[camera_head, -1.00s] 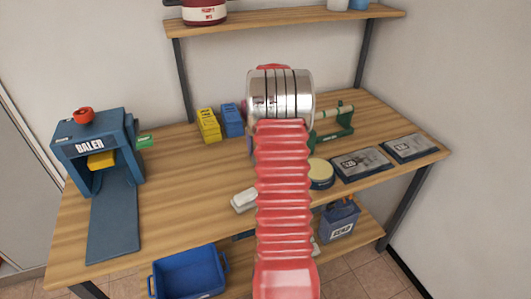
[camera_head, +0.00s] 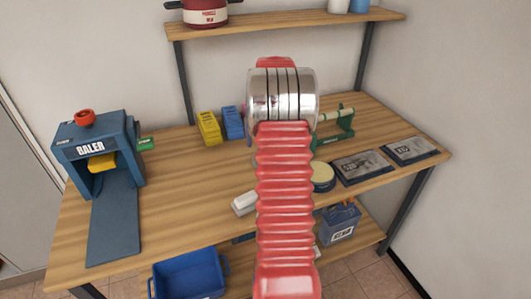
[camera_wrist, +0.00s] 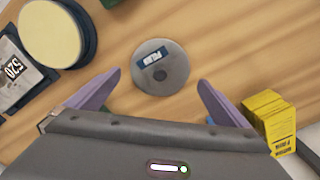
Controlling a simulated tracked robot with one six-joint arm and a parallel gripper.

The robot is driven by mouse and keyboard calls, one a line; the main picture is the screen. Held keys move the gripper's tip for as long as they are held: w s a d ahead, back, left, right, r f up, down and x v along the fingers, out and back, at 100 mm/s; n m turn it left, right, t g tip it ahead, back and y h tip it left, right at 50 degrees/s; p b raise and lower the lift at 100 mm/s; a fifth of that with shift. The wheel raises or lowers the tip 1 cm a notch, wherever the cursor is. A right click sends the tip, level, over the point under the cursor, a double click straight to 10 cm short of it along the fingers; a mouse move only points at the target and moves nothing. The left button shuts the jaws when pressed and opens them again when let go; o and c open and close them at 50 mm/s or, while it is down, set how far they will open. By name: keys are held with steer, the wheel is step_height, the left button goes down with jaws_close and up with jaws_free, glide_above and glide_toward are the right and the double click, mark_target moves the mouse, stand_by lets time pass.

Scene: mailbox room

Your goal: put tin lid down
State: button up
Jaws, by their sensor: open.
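In the wrist view a round grey disc (camera_wrist: 160,68), which looks like the tin lid, lies flat on the wooden bench. It has a dark label and a dark spot in its middle. My gripper (camera_wrist: 158,92) is open, with its two purple fingers spread wide. The disc lies beyond the fingertips, in line with the gap between them, and nothing is held. In the head view my arm hides the disc and most of the gripper.
A round cream-topped tin (camera_head: 322,175) stands on the bench (camera_head: 185,185), beside dark printed plates (camera_head: 361,167). Yellow boxes (camera_head: 209,128) and blue boxes (camera_head: 232,122) stand at the back. A blue baler (camera_head: 97,150) is at the left. A shelf (camera_head: 290,25) is above.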

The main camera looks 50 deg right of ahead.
step_height(320, 180, up, 7)
stand_by(0.3)
stand_by(0.6)
